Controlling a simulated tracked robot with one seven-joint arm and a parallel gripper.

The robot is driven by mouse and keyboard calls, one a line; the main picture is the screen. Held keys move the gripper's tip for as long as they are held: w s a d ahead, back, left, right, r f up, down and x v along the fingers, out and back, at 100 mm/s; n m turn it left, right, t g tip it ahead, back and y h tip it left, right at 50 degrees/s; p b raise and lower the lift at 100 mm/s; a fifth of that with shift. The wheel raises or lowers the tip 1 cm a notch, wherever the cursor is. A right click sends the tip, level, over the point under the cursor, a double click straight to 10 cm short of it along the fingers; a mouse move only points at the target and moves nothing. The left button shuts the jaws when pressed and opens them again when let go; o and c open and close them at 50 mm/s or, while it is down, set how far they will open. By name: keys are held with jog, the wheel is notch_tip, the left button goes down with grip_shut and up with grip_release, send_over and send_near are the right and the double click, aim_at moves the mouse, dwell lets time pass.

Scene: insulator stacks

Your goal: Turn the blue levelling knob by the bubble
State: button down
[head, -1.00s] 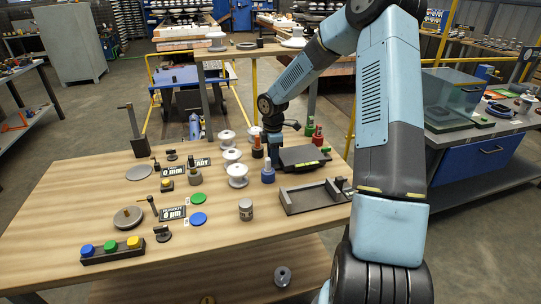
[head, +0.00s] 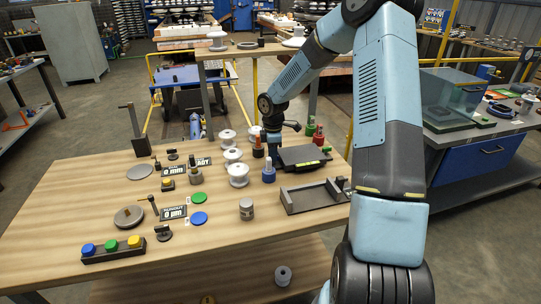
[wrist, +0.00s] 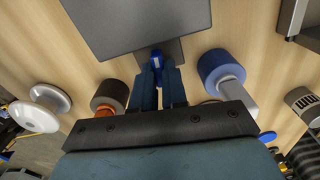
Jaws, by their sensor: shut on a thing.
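The blue levelling knob (wrist: 156,60) shows in the wrist view between my fingertips, at the near edge of a dark plate (wrist: 135,22). My gripper (wrist: 160,75) is shut on it. In the head view my gripper (head: 272,146) points down at the left side of the dark tilt plate (head: 303,157), and the knob cannot be made out there. A small green bubble (head: 326,150) sits by the plate's right end.
White insulators (head: 238,174) stand left of the bottles. A dark open tray (head: 313,197) and a grey jar (head: 246,208) are nearer. Red and green bottles (head: 318,136) stand behind the plate. The front middle of the wooden table (head: 200,243) is clear.

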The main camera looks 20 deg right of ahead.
jog(key=m, duration=0.5)
jog(key=shift+w+d, duration=0.1)
jog(key=shift+d, duration=0.2)
jog(key=m, duration=0.5)
jog(key=shift+m, duration=0.4)
jog(key=shift+d, duration=0.1)
jog(key=c, duration=1.2)
grip_release()
jog(key=shift+o, duration=0.2)
jog(key=shift+r, duration=0.55)
notch_tip(320, 180, up, 12)
jog(key=shift+a+r, duration=0.2)
jog(key=shift+r, duration=0.05)
